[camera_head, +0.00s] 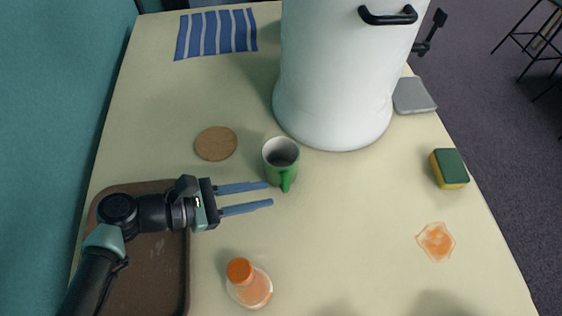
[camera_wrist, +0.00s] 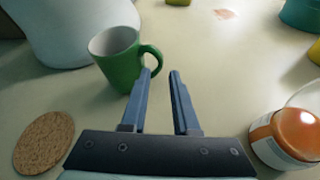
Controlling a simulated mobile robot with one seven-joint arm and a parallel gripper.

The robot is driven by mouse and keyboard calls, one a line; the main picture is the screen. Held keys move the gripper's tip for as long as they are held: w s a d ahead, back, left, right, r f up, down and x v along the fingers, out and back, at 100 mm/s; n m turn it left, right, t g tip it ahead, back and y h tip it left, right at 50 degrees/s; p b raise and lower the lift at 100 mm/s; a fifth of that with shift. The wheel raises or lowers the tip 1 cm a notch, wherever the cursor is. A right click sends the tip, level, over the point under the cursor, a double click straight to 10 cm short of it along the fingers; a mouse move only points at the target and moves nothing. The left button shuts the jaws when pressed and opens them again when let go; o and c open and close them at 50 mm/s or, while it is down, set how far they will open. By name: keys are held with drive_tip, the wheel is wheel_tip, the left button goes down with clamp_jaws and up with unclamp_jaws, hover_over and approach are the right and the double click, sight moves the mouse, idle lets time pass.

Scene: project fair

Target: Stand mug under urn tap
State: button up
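A green mug (camera_head: 280,160) with a pale inside stands upright on the table, just in front of the big white urn (camera_head: 335,85). Its handle points toward the front in the head view. The mug also shows in the wrist view (camera_wrist: 119,62), with the urn (camera_wrist: 75,30) behind it. The urn's black tap (camera_head: 430,32) sticks out at its right side, away from the mug. My gripper (camera_head: 270,194) is open and empty. Its blue fingers reach to the right beside the mug's handle; in the wrist view the gripper (camera_wrist: 160,73) has the handle near its left fingertip. I cannot tell whether they touch.
A grey square plate (camera_head: 412,95) lies below the tap. A cork coaster (camera_head: 216,143), a bottle with an orange top (camera_head: 249,284), a brown tray (camera_head: 150,275), a sponge (camera_head: 450,168), an orange spill (camera_head: 436,242) and a striped cloth (camera_head: 216,33) lie around. The middle front is clear.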

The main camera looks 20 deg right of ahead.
sight(282, 170)
drive_tip(key=p+x, duration=0.1)
drive_tip(key=x, duration=0.3)
clamp_jaws()
drive_tip(key=shift+r, duration=0.1)
idle(1.2)
